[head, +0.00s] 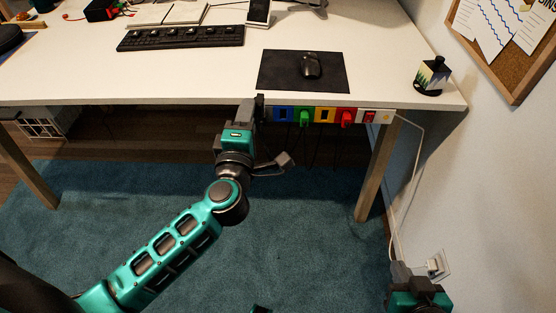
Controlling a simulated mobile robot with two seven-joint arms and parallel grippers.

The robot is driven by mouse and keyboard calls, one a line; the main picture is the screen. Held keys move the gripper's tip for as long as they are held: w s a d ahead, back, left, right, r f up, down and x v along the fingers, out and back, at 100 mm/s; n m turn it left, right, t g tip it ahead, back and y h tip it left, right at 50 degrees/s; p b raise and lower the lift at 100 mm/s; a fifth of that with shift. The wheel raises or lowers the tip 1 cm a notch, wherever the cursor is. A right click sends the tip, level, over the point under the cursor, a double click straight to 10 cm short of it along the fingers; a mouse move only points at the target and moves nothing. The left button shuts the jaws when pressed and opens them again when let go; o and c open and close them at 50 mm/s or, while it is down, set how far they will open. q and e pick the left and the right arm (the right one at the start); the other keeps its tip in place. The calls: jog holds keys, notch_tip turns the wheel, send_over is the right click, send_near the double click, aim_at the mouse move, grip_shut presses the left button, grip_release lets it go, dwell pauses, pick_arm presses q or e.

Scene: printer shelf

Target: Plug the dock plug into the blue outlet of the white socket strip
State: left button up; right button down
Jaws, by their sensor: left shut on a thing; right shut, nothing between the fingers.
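The white socket strip (388,117) is mounted along the front edge of the desk. Its blue outlet (284,114) is visible near the strip's left end, with no plug in it. My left gripper (260,107) is at the strip's left end, just left of the blue outlet. It is shut on a small dark piece, which I take as the dock plug; the gripper mostly hides it, and I cannot tell whether it touches the strip. My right gripper (418,296) is low at the bottom right, partly cut off by the frame, shut and empty.
Beside the blue outlet are a green plug (304,117), a yellow outlet (325,115), a red plug (347,117) and a red switch (368,117). Dark cords hang below. A white cable (416,170) runs down to a wall outlet (437,266). The desk (200,75) overhangs open carpet.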

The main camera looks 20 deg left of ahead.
pick_arm(q)
jog(key=w+d+f+n+y+b, duration=0.1)
jog(key=w+d+f+b, duration=0.1)
jog(key=f, duration=0.5)
jog(key=w+d+f+y+b, duration=0.1)
jog(key=w+d+f+b, duration=0.1)
jog(key=w+f+b, duration=0.2)
notch_tip(320, 180, down, 3)
jog(key=shift+w+f+n+g+b, duration=0.2)
jog(key=shift+n+g+b, duration=0.15)
jog(key=shift+b, duration=0.85)
jog(key=shift+r, duration=0.1)
jog(key=shift+x, duration=2.75)
jog(key=shift+d, duration=0.15)
jog(key=shift+p, duration=0.35)
jog(key=shift+w+a, duration=0.25)
jog(key=shift+w, duration=0.45)
